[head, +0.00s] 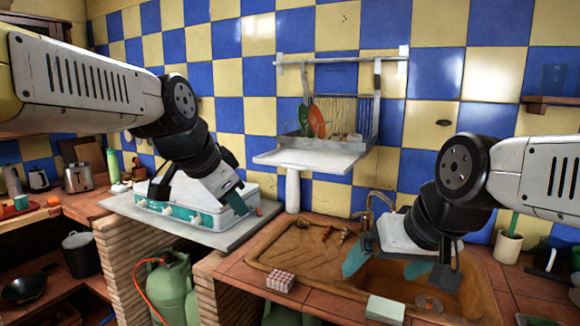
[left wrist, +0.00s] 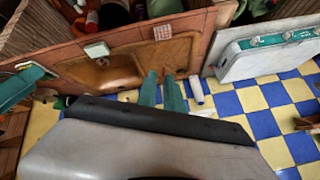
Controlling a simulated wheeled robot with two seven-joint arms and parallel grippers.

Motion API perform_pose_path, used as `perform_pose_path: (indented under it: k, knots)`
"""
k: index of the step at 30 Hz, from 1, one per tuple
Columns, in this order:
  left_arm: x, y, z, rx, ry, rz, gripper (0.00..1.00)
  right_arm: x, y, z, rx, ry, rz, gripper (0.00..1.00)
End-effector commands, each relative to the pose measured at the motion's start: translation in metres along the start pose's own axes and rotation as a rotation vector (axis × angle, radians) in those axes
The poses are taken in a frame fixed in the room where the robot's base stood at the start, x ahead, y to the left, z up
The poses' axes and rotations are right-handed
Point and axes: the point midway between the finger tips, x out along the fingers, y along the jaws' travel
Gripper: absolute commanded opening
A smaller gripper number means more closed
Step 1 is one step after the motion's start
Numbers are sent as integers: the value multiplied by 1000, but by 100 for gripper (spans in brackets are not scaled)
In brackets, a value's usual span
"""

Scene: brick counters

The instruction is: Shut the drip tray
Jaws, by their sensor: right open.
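The drip tray (head: 312,158) is a white flat tray under the wall dish rack (head: 340,110). It sticks out in front of the rack, to the left and forward, in the head view. My left gripper (head: 246,202) is left of the tray and lower, in front of the teal and white box, apart from the tray. Its two teal fingers (left wrist: 162,90) lie close together in the left wrist view with nothing visible between them; whether they are shut is unclear. My right gripper (head: 385,268) is open and empty over the sink, below and right of the tray.
A white cylinder (head: 292,190) stands under the tray. The teal and white box (head: 195,208) is on the left counter. The brown sink (head: 310,255) has a tap (head: 372,202) behind it. A sponge (head: 385,309) and a checkered block (head: 280,281) lie at the front edge.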

Motion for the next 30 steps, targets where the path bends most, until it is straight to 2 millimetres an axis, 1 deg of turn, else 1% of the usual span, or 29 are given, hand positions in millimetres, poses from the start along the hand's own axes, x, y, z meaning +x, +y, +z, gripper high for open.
perform_pose_path:
  k: [1, 6, 9, 12, 15, 20, 23, 30]
  knots:
    - [4, -13, -19, 129, 15, -4, 0, 0, 0, 0, 0, 0, 0, 95]
    - [17, -51, -79, 608, 70, -39, 0, 0, 0, 0, 0, 0, 0, 95]
    - [24, -68, -106, 836, 93, -66, 0, 0, 0, 0, 0, 0, 0, 95]
    - [30, -79, -126, 1001, 107, -90, 0, 0, 0, 0, 0, 0, 0, 95]
    - [33, -86, -136, 1098, 114, -105, 0, 0, 0, 0, 0, 0, 0, 95]
    - [42, -88, -142, 1143, 116, -110, 0, 0, 0, 0, 0, 0, 0, 95]
    - [55, -88, -143, 1141, 116, -108, 0, 0, 0, 0, 0, 0, 0, 95]
    - [106, -88, -150, 1139, 116, -106, 0, 0, 0, 0, 0, 0, 0, 95]
